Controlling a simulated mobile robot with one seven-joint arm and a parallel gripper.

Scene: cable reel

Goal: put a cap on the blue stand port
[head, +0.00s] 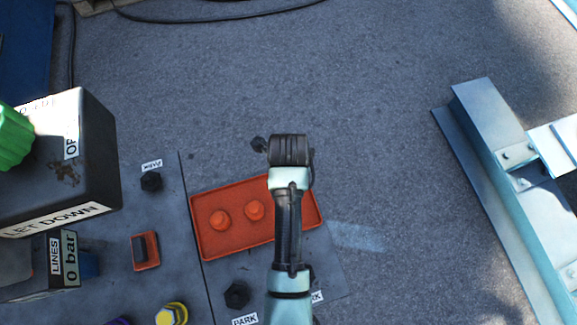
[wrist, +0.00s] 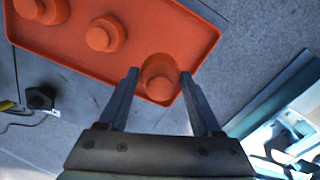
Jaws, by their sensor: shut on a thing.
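My gripper (wrist: 160,76) is shut on an orange cap (wrist: 158,84), with one finger on each side of it. The held cap shows against the right end of the orange tray (wrist: 60,55); I cannot tell whether it is clear of the tray floor. Two more orange caps stand in the tray in the head view, one at left (head: 219,220) and one nearer the middle (head: 254,210). My arm hides the held cap and the fingers there. I cannot make out the blue stand port for certain; a blue piece (head: 89,264) shows partly behind the lines box.
A metal beam (head: 500,150) lies at right. The grey floor between is open.

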